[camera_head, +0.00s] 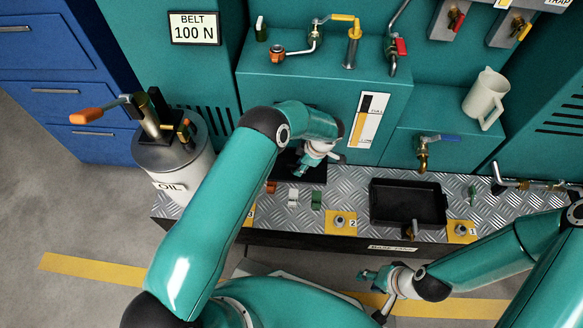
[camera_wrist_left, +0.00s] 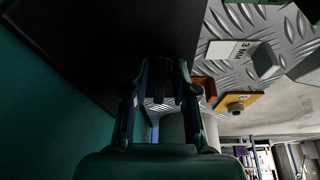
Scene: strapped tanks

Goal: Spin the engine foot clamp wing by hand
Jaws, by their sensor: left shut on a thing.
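My left gripper (camera_head: 301,170) points down in front of the teal cabinet, over a black plate (camera_head: 312,168) on the tread-plate bench. In the left wrist view my left gripper (camera_wrist_left: 161,80) has its fingers closed around a small dark piece (camera_wrist_left: 162,68) that stands against a black surface. This dark piece is where a clamp wing could be, but it is too dark to make out its shape. In the head view my own gripper hides it. My right gripper (camera_head: 370,275) hangs empty in front of the bench; its jaw opening is unclear.
A black tray (camera_head: 382,187) sits on the bench (camera_head: 345,190) right of my left gripper. Numbered yellow plates with bolts (camera_head: 341,222) line its front edge. An oil drum (camera_head: 174,165) with an orange-handled lever stands left. A white jug (camera_head: 485,98) stands behind right.

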